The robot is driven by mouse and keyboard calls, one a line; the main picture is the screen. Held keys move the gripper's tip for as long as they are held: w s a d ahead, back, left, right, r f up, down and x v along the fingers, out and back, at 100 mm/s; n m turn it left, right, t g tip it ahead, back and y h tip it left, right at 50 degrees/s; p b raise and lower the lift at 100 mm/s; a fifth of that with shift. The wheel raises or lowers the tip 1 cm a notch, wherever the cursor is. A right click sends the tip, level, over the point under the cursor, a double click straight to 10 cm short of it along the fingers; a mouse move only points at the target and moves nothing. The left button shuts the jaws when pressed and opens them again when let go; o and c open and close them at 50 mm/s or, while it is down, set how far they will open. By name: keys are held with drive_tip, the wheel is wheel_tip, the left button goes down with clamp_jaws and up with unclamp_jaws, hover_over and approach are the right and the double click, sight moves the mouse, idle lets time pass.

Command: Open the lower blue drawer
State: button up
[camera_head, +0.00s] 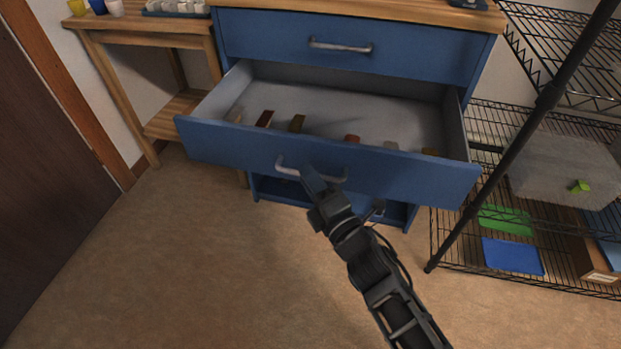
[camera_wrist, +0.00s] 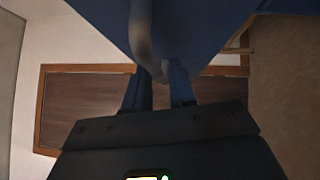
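The lower blue drawer (camera_head: 400,176) of the blue cabinet is pulled far out, and its grey inside shows from above. Its curved metal handle (camera_head: 290,171) is on the middle of the front. My gripper (camera_head: 312,178) is at this handle. In the wrist view the handle (camera_wrist: 143,38) runs down between the two fingers of my gripper (camera_wrist: 160,82), which stand a narrow gap apart, about as wide as the bar. The fingers look shut on the handle. Part of the handle is hidden by the gripper in the head view.
Several small blocks, one red (camera_head: 352,139), lie in the open drawer. The upper drawer (camera_head: 400,45) is shut. A wooden table (camera_head: 140,22) stands left of the cabinet and a black wire shelf (camera_head: 470,245) right. The floor (camera_head: 190,270) in front is clear.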

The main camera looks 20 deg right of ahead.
drive_tip(key=shift+o, duration=1.1)
drive_tip(key=v, duration=0.7)
drive_tip(key=shift+s, duration=0.4)
drive_tip(key=s+d+m+g+h, duration=0.1)
drive_tip(key=s+m+h, duration=0.1)
drive_tip(key=s+m, duration=1.1)
drive_tip(key=s+d+r+m+g, duration=0.1)
drive_tip(key=s+r+m, duration=0.25)
drive_tip(key=s, duration=0.35)
drive_tip(key=s+d+r+m+g+h, duration=0.1)
drive_tip(key=s+r+m, duration=0.1)
drive_tip(key=s+r, duration=0.35)
drive_tip(key=s+d+r+m+g, duration=0.1)
drive_tip(key=s+r+m, duration=0.15)
drive_tip(key=s, duration=0.65)
wheel_tip(320, 180, up, 18)
drive_tip(key=p, duration=1.9)
drive_tip(key=shift+w+a+f, duration=0.15)
drive_tip(key=shift+a+f, duration=0.05)
drive_tip(key=shift+f, duration=0.05)
